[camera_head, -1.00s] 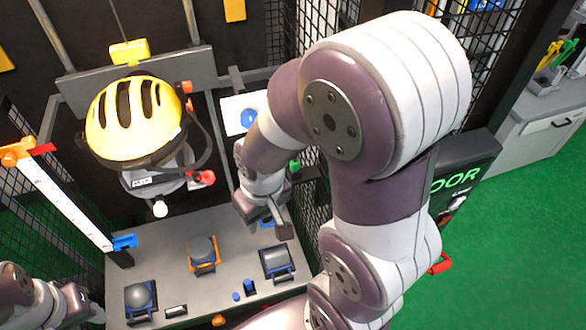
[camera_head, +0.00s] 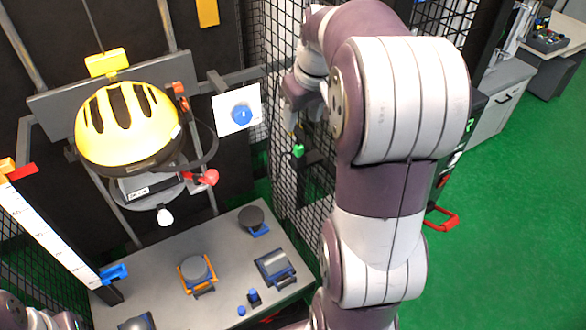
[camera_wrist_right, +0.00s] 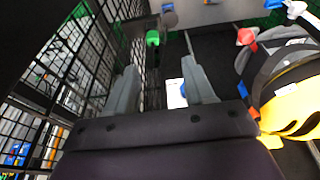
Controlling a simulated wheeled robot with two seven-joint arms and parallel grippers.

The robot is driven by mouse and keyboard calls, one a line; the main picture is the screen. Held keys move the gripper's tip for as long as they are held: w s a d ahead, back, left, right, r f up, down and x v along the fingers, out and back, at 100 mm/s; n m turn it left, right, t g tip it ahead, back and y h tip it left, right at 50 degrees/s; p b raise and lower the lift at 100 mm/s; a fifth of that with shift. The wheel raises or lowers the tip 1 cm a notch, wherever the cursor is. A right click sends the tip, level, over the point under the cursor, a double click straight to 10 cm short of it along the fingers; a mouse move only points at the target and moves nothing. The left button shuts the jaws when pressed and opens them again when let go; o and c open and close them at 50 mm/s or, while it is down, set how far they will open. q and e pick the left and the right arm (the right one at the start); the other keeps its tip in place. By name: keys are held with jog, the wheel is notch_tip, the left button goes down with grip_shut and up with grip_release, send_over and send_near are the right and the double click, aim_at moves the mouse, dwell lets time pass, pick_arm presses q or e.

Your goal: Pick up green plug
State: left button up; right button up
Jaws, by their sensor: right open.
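The green plug (camera_head: 298,151) is a small green piece by the mesh wall, right of the white card with the blue disc. In the right wrist view the green plug (camera_wrist_right: 153,38) shows ahead of my fingers, near the mesh. My right gripper (camera_head: 296,119) is just above the plug in the head view, with a gap between them in the picture. In the right wrist view my right gripper (camera_wrist_right: 160,82) has its two fingers wide apart with nothing between them. My left arm shows only at the bottom left corner; its gripper cannot be made out.
A yellow helmet (camera_head: 128,125) hangs over the grey table (camera_head: 150,285), with a red knob (camera_head: 209,177) beside it. The white card (camera_head: 237,108) carries a blue disc. The black mesh wall (camera_head: 258,60) stands close to my right gripper. Several pads lie on the table.

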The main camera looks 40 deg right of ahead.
jog(key=p, duration=0.2)
send_over(300, 146)
jog(key=s+d, duration=0.1)
jog(key=s, duration=0.1)
notch_tip(300, 146, down, 6)
jog(key=shift+w+a+f+p, duration=0.5)
jog(key=shift+w+a+f, duration=0.15)
jog(key=shift+a+f, duration=0.1)
jog(key=x, duration=0.3)
jog(key=shift+s+d+f+p, duration=0.1)
jog(key=shift+s+f+p, duration=0.05)
jog(key=shift+f+p, duration=0.15)
jog(key=shift+d, duration=0.2)
jog(key=shift+a, duration=0.35)
jog(key=c, duration=0.9)
pick_arm(q)
jog(key=shift+d+r, duration=0.85)
jog(key=shift+r, duration=0.1)
pick_arm(e)
jog(key=shift+c, duration=0.3)
pick_arm(q)
jog(key=shift+d, duration=0.1)
pick_arm(e)
jog(key=shift+d, duration=0.15)
